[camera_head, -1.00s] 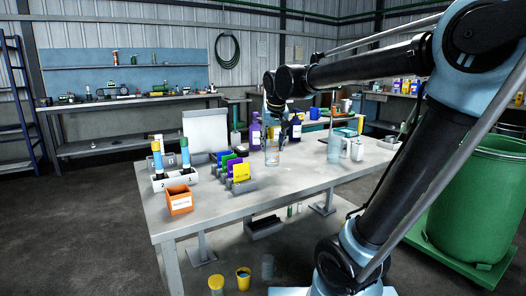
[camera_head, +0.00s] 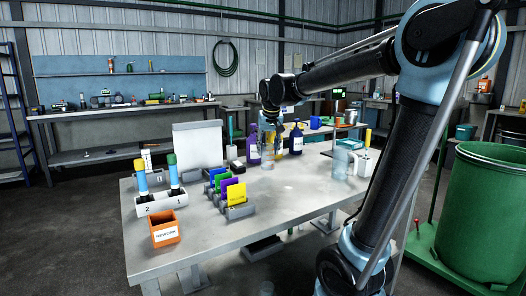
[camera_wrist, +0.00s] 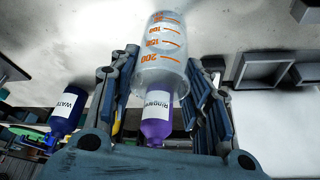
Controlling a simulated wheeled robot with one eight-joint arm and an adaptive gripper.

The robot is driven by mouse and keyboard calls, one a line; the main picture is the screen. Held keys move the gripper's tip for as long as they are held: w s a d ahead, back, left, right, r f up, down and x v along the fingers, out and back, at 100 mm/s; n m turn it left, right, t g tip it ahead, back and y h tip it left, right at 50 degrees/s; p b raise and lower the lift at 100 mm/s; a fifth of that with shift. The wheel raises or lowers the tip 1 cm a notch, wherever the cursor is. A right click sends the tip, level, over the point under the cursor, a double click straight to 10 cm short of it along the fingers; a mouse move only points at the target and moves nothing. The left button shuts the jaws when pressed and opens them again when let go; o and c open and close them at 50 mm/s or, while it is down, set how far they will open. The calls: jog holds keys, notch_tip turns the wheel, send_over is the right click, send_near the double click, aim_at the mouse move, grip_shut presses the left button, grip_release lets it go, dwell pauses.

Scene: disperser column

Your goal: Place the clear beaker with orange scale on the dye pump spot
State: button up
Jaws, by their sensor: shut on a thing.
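The clear beaker with orange scale (camera_wrist: 162,48) sits between the two fingers of my gripper (camera_wrist: 160,78) in the wrist view. My gripper is shut on it. In the head view my gripper (camera_head: 270,122) is above the middle of the grey table (camera_head: 285,205), and the beaker (camera_head: 267,154) shows faintly below it. I cannot tell whether its base touches the table. The dye pump spot cannot be made out in these views.
A purple bottle (camera_head: 253,142) and dark blue bottle (camera_head: 296,138) stand behind the beaker. A clear jug (camera_head: 342,162) stands to the right. Coloured cards in holders (camera_head: 236,211), an orange box (camera_head: 165,229) and a white tube rack (camera_head: 160,202) stand left. The front middle tabletop is clear.

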jog(key=shift+w+a+f, duration=0.4)
jog(key=shift+w+f, duration=0.2)
jog(key=shift+w, duration=1.4)
jog(key=shift+w+a+f, duration=0.4)
jog(key=shift+w+f, duration=0.15)
jog(key=shift+w, duration=1.4)
jog(key=shift+w+a+f, duration=0.4)
jog(key=shift+w+f, duration=0.2)
jog(key=shift+w, duration=1.4)
jog(key=o, duration=1.4)
jog(key=shift+f, duration=0.1)
jog(key=a+v, duration=0.1)
jog(key=v, duration=1.1)
jog(key=shift+d, duration=0.45)
